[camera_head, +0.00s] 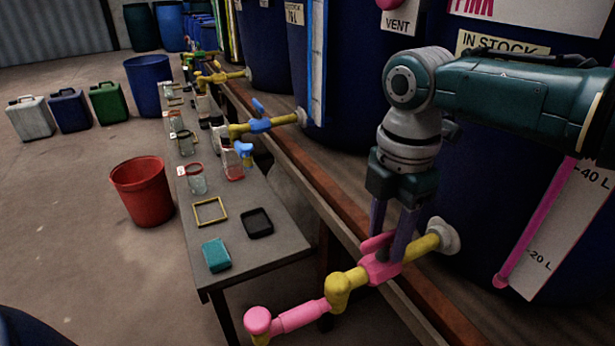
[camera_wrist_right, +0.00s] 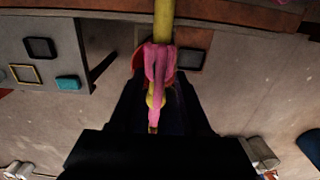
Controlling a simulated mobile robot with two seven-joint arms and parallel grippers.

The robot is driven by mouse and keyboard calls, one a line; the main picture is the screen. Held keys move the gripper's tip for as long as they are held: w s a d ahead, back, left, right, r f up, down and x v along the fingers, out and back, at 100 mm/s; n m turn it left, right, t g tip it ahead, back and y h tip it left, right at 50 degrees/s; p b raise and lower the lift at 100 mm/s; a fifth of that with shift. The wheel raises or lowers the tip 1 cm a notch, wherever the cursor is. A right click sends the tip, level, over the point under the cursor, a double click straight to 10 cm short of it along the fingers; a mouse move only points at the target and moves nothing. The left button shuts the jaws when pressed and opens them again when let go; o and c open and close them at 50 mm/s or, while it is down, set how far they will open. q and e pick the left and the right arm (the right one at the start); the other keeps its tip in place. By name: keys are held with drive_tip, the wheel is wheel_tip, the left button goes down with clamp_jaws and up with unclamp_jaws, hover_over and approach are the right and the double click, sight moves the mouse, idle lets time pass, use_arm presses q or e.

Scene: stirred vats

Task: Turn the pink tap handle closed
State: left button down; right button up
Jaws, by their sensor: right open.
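The pink tap handle (camera_head: 376,242) sits on top of a pink valve body (camera_head: 381,270) in a yellow pipe (camera_head: 426,243) that comes out of the dark blue vat on the right. My right gripper (camera_head: 391,236) points down over the handle, open, with its fingers around it. In the right wrist view the handle (camera_wrist_right: 159,64) lies between the dark fingers (camera_wrist_right: 158,100) and looks roughly in line with the pipe. I cannot tell whether a finger touches it. The pipe runs on to a yellow elbow (camera_head: 339,292) and a pink end piece (camera_head: 258,320). My left gripper is not in view.
A grey table (camera_head: 250,248) beside the vats holds jars, a teal sponge-like block (camera_head: 216,255), a black tray (camera_head: 257,222) and a yellow frame (camera_head: 210,211). A blue-handled tap (camera_head: 260,124) lies farther back. A red bucket (camera_head: 143,190) stands on the open floor.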

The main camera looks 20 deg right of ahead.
drive_tip(key=shift+f, duration=0.15)
drive_tip(key=shift+c, duration=0.4)
clamp_jaws()
